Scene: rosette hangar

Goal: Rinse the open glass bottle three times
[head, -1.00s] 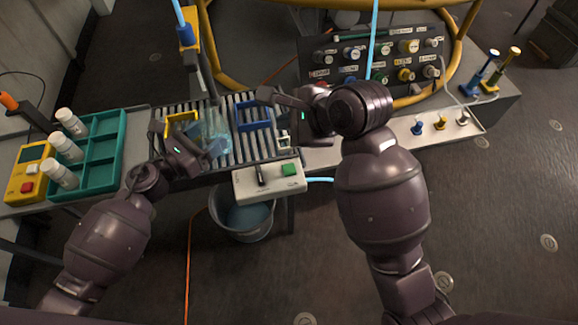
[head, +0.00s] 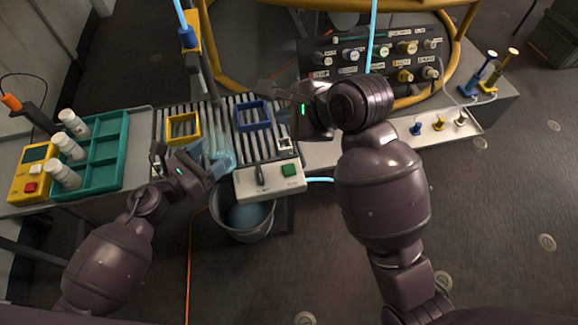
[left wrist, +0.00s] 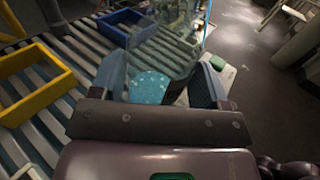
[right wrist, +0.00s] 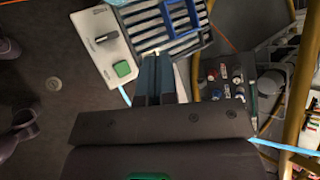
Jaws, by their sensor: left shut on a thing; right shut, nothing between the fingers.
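The clear glass bottle (head: 218,152) is in my left gripper (head: 213,170), near the front edge of the slatted rack (head: 225,101). In the left wrist view the bottle (left wrist: 170,48) sits between both fingers and leans away from the camera. A speckled blue patch shows low in or behind its glass; I cannot tell which. My right gripper (head: 275,92) is shut and empty at the rack's right side; in the right wrist view its fingers (right wrist: 153,80) are together. The bottle's mouth is not clear.
A yellow frame (head: 183,128) and a blue frame (head: 253,115) are on the rack. A control box (head: 268,182) with a lever and green button is at its front. A bucket (head: 243,228) stands below. A teal tray (head: 104,165) with white bottles is left; a connector panel (head: 330,62) is behind.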

